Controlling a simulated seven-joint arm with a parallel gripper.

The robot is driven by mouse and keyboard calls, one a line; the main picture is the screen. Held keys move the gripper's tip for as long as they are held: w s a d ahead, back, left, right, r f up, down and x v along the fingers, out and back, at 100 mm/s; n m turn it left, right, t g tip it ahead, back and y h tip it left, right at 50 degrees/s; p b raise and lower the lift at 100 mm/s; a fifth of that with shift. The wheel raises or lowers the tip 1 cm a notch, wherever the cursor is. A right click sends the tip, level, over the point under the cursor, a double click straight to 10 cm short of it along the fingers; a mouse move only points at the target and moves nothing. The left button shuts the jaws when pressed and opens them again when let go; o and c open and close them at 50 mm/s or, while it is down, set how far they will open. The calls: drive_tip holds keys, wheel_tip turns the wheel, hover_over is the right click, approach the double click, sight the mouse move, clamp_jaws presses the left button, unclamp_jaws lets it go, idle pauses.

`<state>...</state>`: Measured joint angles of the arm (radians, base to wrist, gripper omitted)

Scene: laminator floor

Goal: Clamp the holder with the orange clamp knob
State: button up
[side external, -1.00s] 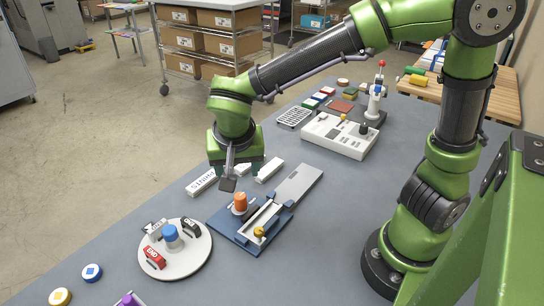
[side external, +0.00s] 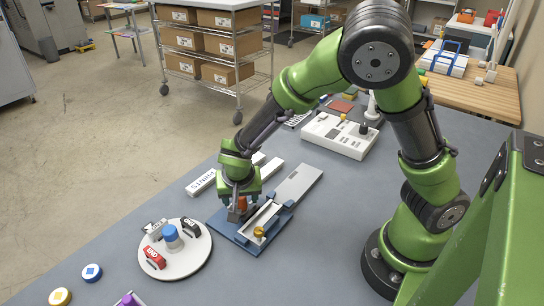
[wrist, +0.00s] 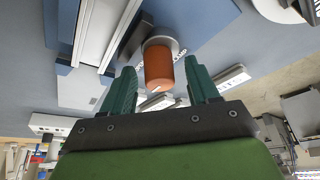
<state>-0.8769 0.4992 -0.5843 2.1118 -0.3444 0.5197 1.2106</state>
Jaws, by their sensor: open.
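The orange clamp knob (side external: 242,203) stands upright on the blue base (side external: 228,228), beside the holder (side external: 260,221), a pale channel with a brass-coloured knob (side external: 259,232) at its near end. My gripper (side external: 240,206) is down at the orange knob, pointing downward, and partly covers it in the side view. In the wrist view the orange knob (wrist: 158,68) shows between the two teal fingers of my gripper (wrist: 160,72). The gripper is open, with a gap on each side of the knob. Whether the holder is clamped cannot be told.
A round white turntable (side external: 180,266) with a blue knob and small stamps stands close to the left of the base. A lettered white bar (side external: 202,182) lies behind. A white control box (side external: 340,135) stands farther back.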

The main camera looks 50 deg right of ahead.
drive_tip(key=shift+c, duration=0.2)
drive_tip(key=c, duration=1)
drive_tip(key=shift+n, duration=0.3)
drive_tip(key=n, duration=0.2)
drive_tip(key=n+t+y, duration=0.1)
drive_tip(key=n, duration=0.1)
drive_tip(key=shift+y, duration=0.3)
drive_tip(key=n+y, duration=0.1)
drive_tip(key=n, duration=0.3)
drive_tip(key=shift+d+n+y, duration=0.1)
drive_tip(key=shift+n+y, duration=0.3)
drive_tip(key=n+y, duration=0.1)
drive_tip(key=n, duration=0.3)
drive_tip(key=shift+y, duration=0.3)
drive_tip(key=shift+n+g+y, duration=0.5)
drive_tip(key=shift+n+y, duration=0.2)
drive_tip(key=shift+n, duration=1.6)
